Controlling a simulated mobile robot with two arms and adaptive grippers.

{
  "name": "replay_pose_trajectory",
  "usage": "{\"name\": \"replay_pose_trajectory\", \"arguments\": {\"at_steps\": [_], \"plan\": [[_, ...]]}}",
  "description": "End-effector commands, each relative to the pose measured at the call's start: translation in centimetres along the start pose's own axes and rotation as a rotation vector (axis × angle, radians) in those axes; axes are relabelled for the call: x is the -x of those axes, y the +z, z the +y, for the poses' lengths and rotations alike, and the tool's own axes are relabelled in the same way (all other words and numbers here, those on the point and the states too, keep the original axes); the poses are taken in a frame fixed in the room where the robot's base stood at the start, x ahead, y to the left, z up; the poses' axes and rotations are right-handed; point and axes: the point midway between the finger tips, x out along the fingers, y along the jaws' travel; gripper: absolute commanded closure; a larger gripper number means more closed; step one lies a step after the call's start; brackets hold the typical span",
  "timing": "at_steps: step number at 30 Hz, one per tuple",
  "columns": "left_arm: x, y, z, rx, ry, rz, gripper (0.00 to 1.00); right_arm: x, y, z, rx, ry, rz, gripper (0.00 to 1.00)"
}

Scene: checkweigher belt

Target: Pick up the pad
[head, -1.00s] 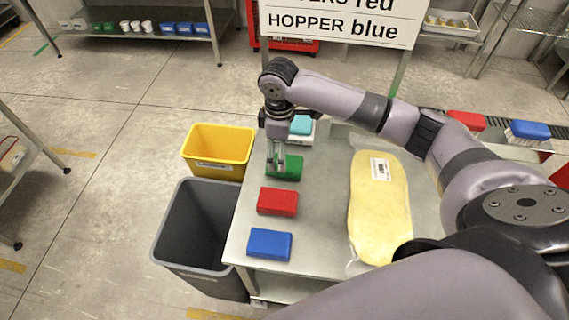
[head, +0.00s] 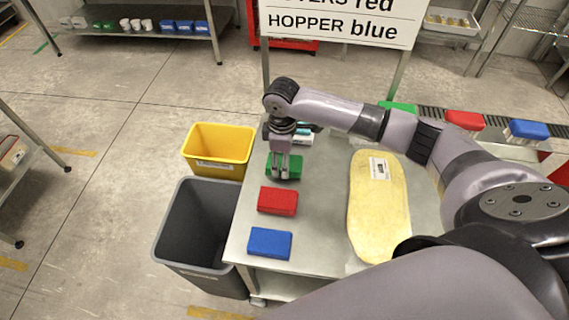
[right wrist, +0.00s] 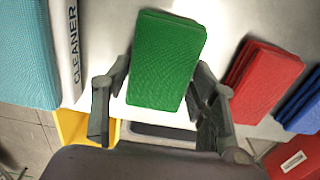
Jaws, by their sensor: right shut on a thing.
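A green pad (head: 293,163) lies flat on the steel table, and it fills the middle of the right wrist view (right wrist: 168,58). My right gripper (head: 285,175) points down at it. The right wrist view shows the fingers (right wrist: 162,85) on either side of the pad, shut on it. The pad appears to be at table level; I cannot tell if there is a gap under it. A red pad (head: 277,201) and a blue pad (head: 270,244) lie nearer on the same table, apart from the green one. My left gripper is not in view.
A teal pad (right wrist: 27,50) lies beside a white CLEANER label. A yellow bag (head: 378,215) lies on the table's right. A yellow bin (head: 218,143) and a grey bin (head: 172,235) stand left of it. A belt (head: 494,121) carries coloured blocks at the right.

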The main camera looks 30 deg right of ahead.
Motion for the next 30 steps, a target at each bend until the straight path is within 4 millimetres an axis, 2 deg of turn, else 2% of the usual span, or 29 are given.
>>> {"name": "replay_pose_trajectory", "arguments": {"at_steps": [10,20,25,30], "plan": [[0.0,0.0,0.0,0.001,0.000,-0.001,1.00,0.0,0.0,0.0,0.000,0.001,0.000,0.75],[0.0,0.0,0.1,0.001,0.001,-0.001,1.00,0.4,-0.1,0.0,0.000,0.001,0.002,0.75],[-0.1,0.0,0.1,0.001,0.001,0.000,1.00,1.9,-0.1,0.1,-0.001,0.002,0.002,0.75],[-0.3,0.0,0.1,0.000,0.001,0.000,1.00,5.3,-0.1,0.2,0.000,0.005,0.005,0.75]]}}
